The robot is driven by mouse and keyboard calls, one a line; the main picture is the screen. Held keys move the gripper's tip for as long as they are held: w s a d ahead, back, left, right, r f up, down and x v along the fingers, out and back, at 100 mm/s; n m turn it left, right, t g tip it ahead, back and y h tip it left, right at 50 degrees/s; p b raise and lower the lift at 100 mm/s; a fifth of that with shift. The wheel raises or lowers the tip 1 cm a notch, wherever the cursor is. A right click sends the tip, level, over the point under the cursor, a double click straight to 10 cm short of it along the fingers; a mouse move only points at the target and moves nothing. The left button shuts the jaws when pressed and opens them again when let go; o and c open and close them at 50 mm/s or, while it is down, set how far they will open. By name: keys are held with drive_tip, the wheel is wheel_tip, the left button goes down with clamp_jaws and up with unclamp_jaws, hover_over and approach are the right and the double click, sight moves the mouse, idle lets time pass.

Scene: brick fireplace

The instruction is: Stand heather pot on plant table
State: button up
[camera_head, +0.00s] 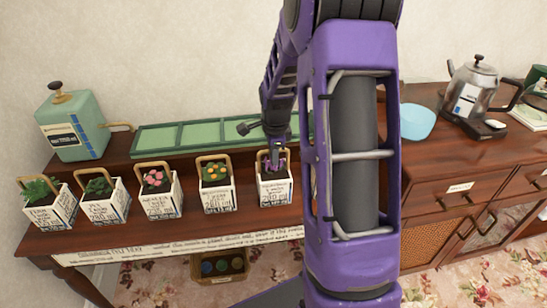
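The heather pot appears to be the white labelled pot (275,191) with purple flowers, though its label is too small to read surely. It stands upright at the right end of a row of similar pots on the dark wooden plant table (190,237). It has a tan arched handle (260,158). My gripper (274,152) points down right at the handle and flowers. Its fingertips are too small and overlapped to show whether they are open or shut, or whether they touch the handle.
Several other handled pots, one with yellow flowers (217,190), stand to the left. Behind them are a green sectioned tray (180,137) and a green tank (73,128) with a spout. A wooden cabinet (450,155) at right bears a blue bowl (416,122) and a kettle (472,95).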

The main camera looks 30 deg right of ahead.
sight(275, 174)
drive_tip(key=shift+o, duration=1)
wheel_tip(275, 174, up, 12)
drive_tip(key=s+p, duration=0.2)
drive_tip(key=shift+a, duration=0.35)
drive_tip(key=shift+r, duration=0.1)
